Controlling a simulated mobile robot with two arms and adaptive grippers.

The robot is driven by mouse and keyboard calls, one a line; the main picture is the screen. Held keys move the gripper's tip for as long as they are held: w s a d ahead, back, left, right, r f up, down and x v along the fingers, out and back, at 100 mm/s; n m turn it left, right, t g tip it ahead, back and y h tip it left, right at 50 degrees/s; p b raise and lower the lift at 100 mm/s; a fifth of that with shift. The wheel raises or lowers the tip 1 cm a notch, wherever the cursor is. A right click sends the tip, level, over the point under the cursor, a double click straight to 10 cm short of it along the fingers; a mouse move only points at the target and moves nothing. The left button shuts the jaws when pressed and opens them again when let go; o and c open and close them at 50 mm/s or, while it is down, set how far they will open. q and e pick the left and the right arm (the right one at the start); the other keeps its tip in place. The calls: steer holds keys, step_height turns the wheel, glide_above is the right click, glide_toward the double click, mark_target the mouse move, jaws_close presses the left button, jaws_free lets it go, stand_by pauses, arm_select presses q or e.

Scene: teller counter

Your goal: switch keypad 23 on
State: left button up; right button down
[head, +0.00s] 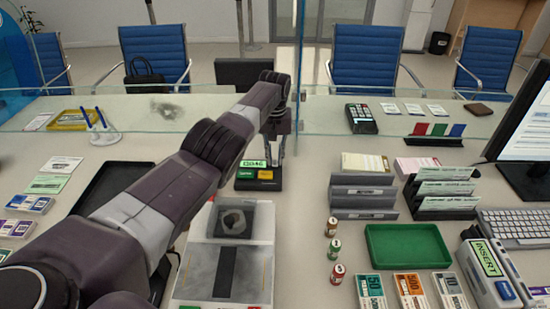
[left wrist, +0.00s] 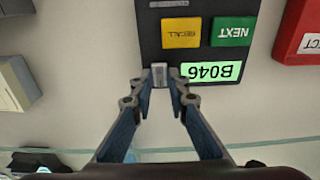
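A dark keypad (head: 258,184) with a lit green display stands on the counter just beyond the white panel. In the left wrist view the keypad (left wrist: 205,60) shows upside down, with a yellow RECALL button (left wrist: 181,33), a green NEXT button (left wrist: 232,31) and a lit display (left wrist: 211,73) reading B046. No 23 is readable on it. My left gripper (head: 275,161) points down at the keypad. My right gripper is out of view.
A red device (left wrist: 297,35) is beside the keypad in the wrist view. A glass screen (head: 200,108) runs behind it. A card terminal (head: 361,118), grey file racks (head: 362,196), a green tray (head: 407,247) and small stamps (head: 334,247) stand to the right.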

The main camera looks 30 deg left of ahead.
mark_target(275, 164)
arm_select(q)
steer(key=o, duration=0.4)
steer(key=r, duration=1.2)
steer(key=shift+s+d, duration=0.15)
steer(key=shift+s, duration=0.2)
